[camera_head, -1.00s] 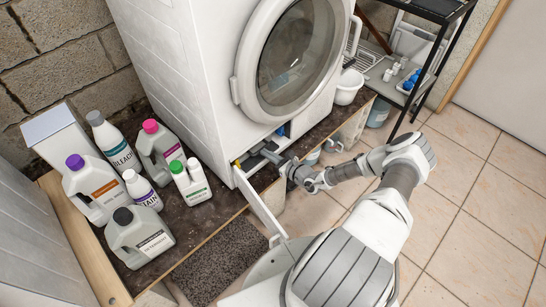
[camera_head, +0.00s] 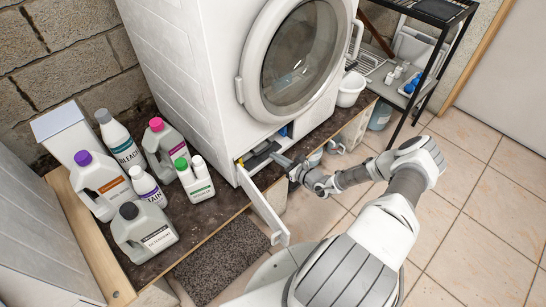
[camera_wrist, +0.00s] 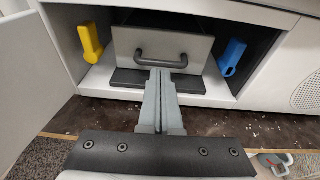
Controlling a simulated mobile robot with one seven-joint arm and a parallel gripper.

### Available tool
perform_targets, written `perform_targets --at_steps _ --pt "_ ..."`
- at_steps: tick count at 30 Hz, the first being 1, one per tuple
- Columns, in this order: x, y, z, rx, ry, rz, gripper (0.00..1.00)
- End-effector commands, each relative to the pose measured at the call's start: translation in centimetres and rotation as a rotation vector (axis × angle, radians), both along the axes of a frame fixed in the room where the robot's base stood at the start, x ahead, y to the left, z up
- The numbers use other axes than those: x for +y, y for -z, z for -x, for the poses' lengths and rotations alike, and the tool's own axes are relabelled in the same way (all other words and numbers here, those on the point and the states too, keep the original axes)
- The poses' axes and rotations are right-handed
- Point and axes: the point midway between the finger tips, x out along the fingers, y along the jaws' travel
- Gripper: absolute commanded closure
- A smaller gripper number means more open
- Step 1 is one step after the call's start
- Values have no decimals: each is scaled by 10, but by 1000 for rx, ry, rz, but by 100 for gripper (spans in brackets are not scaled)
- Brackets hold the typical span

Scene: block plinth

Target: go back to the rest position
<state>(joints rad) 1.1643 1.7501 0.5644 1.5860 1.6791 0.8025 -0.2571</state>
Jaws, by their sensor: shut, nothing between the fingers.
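My gripper (camera_head: 279,157) is at the low open compartment of the white washing machine (camera_head: 178,62). In the wrist view its two grey fingers (camera_wrist: 160,76) are together with nothing between them. Their tips point at the dark bar handle (camera_wrist: 161,62) of a grey box (camera_wrist: 190,45) inside the compartment. The tips overlap the handle's lower edge in the picture; I cannot tell whether they touch it. A yellow piece (camera_wrist: 89,42) stands left of the box and a blue piece (camera_wrist: 232,57) right of it.
The compartment's white flap (camera_head: 262,207) stands open left of my gripper. Several bottles (camera_head: 98,186) stand on the dark plinth top (camera_head: 190,222) at left. A white tub (camera_head: 350,89) and a black rack (camera_head: 432,62) are at right. Tiled floor (camera_head: 470,215) is clear at right.

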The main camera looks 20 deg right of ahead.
Motion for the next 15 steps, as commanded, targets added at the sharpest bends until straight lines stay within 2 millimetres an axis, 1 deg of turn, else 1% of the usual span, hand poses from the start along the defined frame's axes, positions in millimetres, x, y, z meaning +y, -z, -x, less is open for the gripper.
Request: perform_targets --at_steps 3,9,12,15 --pt "-12 -10 25 2 2 0 100" --pt "-27 -18 65 2 1 1 100" --pt "-32 -20 78 2 0 0 100" --pt "-35 -21 87 1 -1 0 100"
